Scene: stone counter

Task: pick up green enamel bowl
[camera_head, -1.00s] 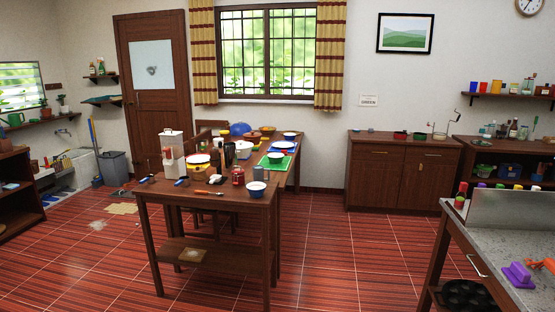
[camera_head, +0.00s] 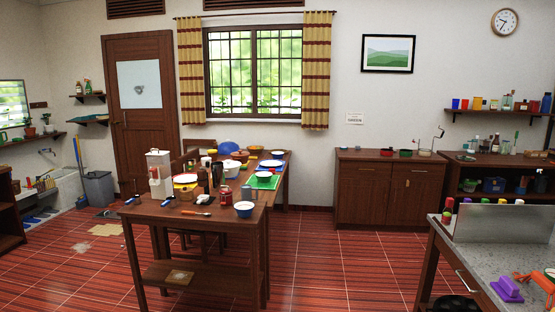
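A small bowl with a pale inside and a green outside (camera_head: 264,176) stands on a green board or tray (camera_head: 275,181) on the far table, behind the nearer wooden table. It looks like the green enamel bowl, but it is small at this distance. Another small green container (camera_head: 405,153) sits on the cabinet by the back wall; I cannot tell what it is. Neither of my grippers is in view.
The nearer wooden table (camera_head: 190,222) holds a blue-and-white bowl (camera_head: 244,209), a red can (camera_head: 225,194) and utensils. A stone counter (camera_head: 490,262) with a purple object (camera_head: 507,289) stands at the right. Tiled floor (camera_head: 345,260) is clear between them.

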